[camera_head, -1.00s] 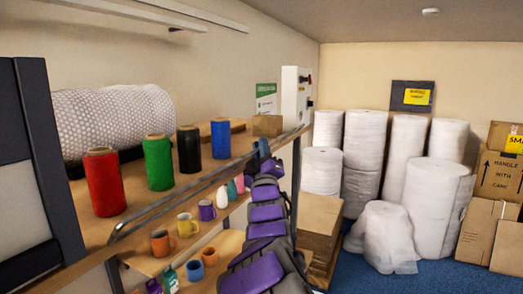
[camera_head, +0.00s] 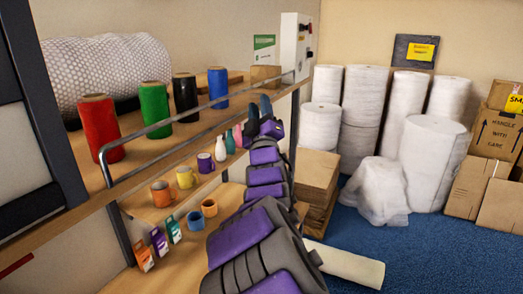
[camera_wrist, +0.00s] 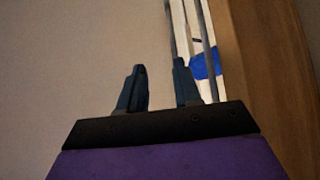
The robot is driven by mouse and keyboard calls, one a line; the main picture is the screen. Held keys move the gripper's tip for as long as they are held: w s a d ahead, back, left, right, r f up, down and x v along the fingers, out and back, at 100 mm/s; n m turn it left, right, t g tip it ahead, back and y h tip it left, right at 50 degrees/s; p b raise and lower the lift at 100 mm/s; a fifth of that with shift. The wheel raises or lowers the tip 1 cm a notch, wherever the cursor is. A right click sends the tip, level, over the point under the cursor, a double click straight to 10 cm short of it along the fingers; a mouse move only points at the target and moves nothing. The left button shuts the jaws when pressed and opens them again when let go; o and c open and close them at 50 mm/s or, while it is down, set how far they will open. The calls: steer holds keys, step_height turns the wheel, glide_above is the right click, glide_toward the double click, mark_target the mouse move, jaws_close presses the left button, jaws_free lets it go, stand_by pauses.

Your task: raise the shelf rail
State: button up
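The shelf rail (camera_head: 200,113) is a grey metal bar along the front of the upper shelf (camera_head: 60,219). It stands above the shelf edge, with its near end bent down to the board. My gripper (camera_head: 258,109) is at the far part of the shelf front, below the rail in the head view. In the wrist view my gripper (camera_wrist: 158,85) has its two dark fingers apart, with nothing seen between them. Thin grey bars (camera_wrist: 207,35) pass beyond the right finger; I cannot tell which is the rail, or whether the finger touches it.
Red (camera_head: 101,130), green (camera_head: 154,108), black (camera_head: 186,97) and blue (camera_head: 218,87) spools stand behind the rail. Mugs (camera_head: 163,192) and small bottles stand on the shelf below. Flat cartons (camera_head: 318,178) and white rolls (camera_head: 430,165) are at right.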

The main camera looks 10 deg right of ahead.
steer(key=b+v, duration=0.2)
steer(key=v, duration=1.1)
steer(key=shift+a+f, duration=0.25)
steer(key=shift+a, duration=0.15)
steer(key=shift+s+d, duration=0.1)
steer(key=d+f+m+g+h+b, duration=0.1)
steer(key=d+f+m+g+b, duration=0.1)
steer(key=f+g, duration=0.35)
steer(key=d+f+m+g+h+b, duration=0.1)
steer(key=d+f+m+g+b, duration=0.15)
steer(key=f, duration=0.65)
steer(key=s+f+m+g+y+b, duration=0.25)
steer(key=s+f+g, duration=0.45)
steer(key=f, duration=0.7)
steer(key=s+f+m+g+b, duration=0.1)
steer(key=s+f+g+b, duration=0.2)
steer(key=s, duration=1.3)
steer(key=s+a+f+m+g+y+b, duration=0.1)
steer(key=s+f+g+b, duration=0.2)
steer(key=s+f+g, duration=0.5)
steer(key=s+f, duration=0.1)
steer(key=s, duration=0.7)
steer(key=shift+a+f+g, duration=0.2)
steer(key=shift+f+g, duration=0.1)
steer(key=shift+f, duration=0.1)
